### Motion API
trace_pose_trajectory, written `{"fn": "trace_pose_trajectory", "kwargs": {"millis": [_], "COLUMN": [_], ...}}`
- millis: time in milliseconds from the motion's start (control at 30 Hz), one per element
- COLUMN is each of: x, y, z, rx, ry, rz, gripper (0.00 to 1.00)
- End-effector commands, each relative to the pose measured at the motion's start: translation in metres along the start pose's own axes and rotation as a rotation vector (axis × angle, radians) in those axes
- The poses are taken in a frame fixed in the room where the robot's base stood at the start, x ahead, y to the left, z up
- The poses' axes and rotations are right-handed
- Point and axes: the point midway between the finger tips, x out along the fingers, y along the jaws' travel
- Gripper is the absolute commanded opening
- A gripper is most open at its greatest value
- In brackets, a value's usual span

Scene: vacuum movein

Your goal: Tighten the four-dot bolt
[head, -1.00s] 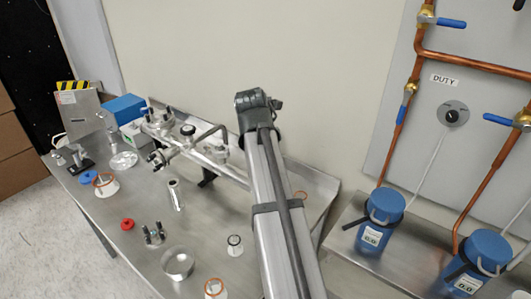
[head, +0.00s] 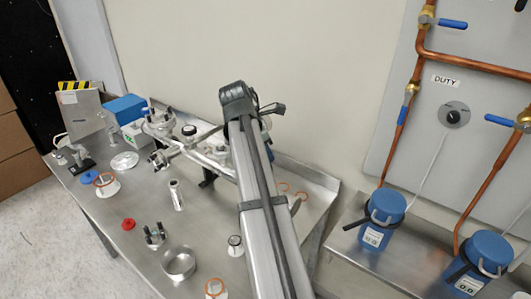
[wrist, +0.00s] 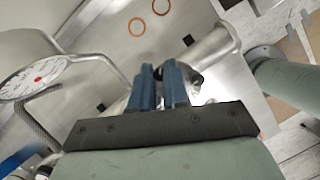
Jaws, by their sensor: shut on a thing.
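In the wrist view my gripper (wrist: 158,72) has its two blue fingers close together over a metal pipe fitting. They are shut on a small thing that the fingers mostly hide. A dark part (wrist: 188,41) shows just beyond the fingers. A metal pipe (wrist: 215,45) runs off to the upper right. No dot marks are readable on any bolt, so I cannot tell which is the four-dot one. In the head view my arm reaches over the pipe assembly (head: 190,150) and hides much of the place where it works.
A round dial gauge (wrist: 35,78) and a bent tube are close on the left in the wrist view. Two orange rings (wrist: 137,27) lie on the table.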

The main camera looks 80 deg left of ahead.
Motion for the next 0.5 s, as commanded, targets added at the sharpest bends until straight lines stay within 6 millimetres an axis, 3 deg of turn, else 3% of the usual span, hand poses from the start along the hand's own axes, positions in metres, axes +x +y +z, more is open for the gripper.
{"fn": "trace_pose_trajectory", "kwargs": {"millis": [500], "x": [0.0004], "y": [0.0008], "z": [-0.0002], "rx": [0.089], "ry": [0.000], "rz": [-0.037], "gripper": [0.00]}}
